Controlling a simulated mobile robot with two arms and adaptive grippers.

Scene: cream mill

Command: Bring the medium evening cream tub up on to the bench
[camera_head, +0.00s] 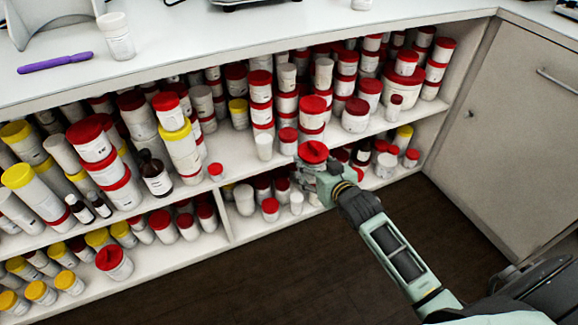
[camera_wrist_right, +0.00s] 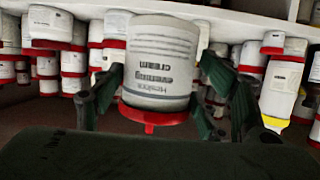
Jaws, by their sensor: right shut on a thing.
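The evening cream tub, white with a red lid, is in my right gripper. In the right wrist view the tub (camera_wrist_right: 160,62) shows upside down, its label reading "evening cream", between the two dark green fingers of the right gripper (camera_wrist_right: 160,95). In the head view the tub's red lid (camera_head: 313,152) shows above the right gripper (camera_head: 318,172), in front of the shelves; the gripper hides most of its body. The white bench top (camera_head: 300,22) runs above the shelves. My left gripper is not in view.
The shelves (camera_head: 370,130) under the bench are crowded with red-lidded and yellow-lidded tubs. On the bench are a purple pen-like item (camera_head: 55,63) and a white pot (camera_head: 117,37) at left. A cabinet door (camera_head: 515,140) stands at right. The middle of the bench top is clear.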

